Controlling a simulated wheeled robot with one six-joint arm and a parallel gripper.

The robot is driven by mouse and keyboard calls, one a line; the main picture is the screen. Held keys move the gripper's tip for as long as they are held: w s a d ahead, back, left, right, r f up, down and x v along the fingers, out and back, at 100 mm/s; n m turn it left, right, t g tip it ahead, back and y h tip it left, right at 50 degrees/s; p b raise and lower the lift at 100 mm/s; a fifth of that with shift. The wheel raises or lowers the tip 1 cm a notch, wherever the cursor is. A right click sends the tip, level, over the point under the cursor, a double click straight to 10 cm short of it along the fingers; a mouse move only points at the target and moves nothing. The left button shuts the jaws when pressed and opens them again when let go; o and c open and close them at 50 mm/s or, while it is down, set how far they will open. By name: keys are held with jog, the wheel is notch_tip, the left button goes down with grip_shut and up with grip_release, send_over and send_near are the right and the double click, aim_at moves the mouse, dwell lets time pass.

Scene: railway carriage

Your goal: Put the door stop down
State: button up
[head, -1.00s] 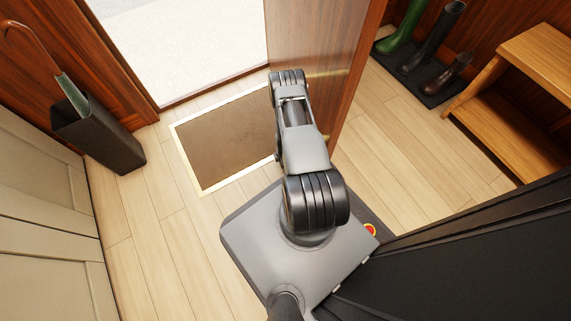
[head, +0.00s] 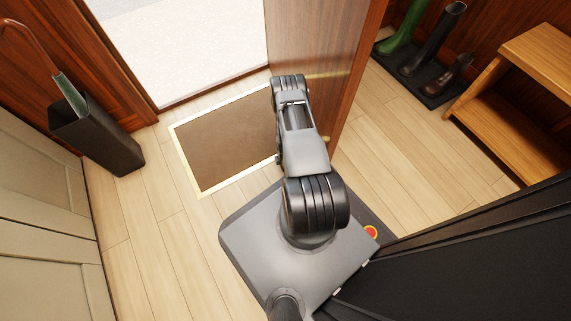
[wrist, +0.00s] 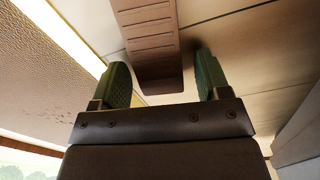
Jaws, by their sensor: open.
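The brown door stop (wrist: 148,40), a wedge with ridges across its face, shows at the top middle of the wrist view and runs out past the top edge. It appears to rest on the pale floor, with a shadow beside it. My gripper (wrist: 162,65) is open. Its two green-padded fingers stand apart, one to each side of the door stop's near end, with a gap visible on both sides. In the head view my arm hides the gripper and the door stop.
A brown doormat (head: 225,140) with a pale border lies left of my arm. The open wooden door (head: 325,65) stands close behind and right of it. An umbrella stand (head: 97,135) is at left. Boots on a black tray (head: 430,85) and a wooden bench (head: 520,110) are at right.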

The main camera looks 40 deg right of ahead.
jog(key=w+a+r+m+p, duration=0.2)
jog(key=w+r, duration=0.1)
jog(key=r, duration=1.1)
jog(key=w+a+r+m+t+p, duration=0.1)
jog(key=w+a+r+m+p, duration=0.15)
jog(key=r, duration=1.05)
jog(key=w+a+r+m+p, duration=0.1)
jog(key=w+a+r+m, duration=0.1)
jog(key=r, duration=1.2)
jog(key=s+a+r+m, duration=0.4)
jog(key=s+r, duration=0.3)
jog(key=r, duration=0.3)
jog(key=s+a+r+m+t, duration=0.1)
jog(key=s+a+r+m, duration=0.3)
jog(key=s+a+r, duration=0.3)
jog(key=shift+a+r+t, duration=0.2)
jog(key=shift+r+t, duration=0.1)
jog(key=shift+r, duration=1.1)
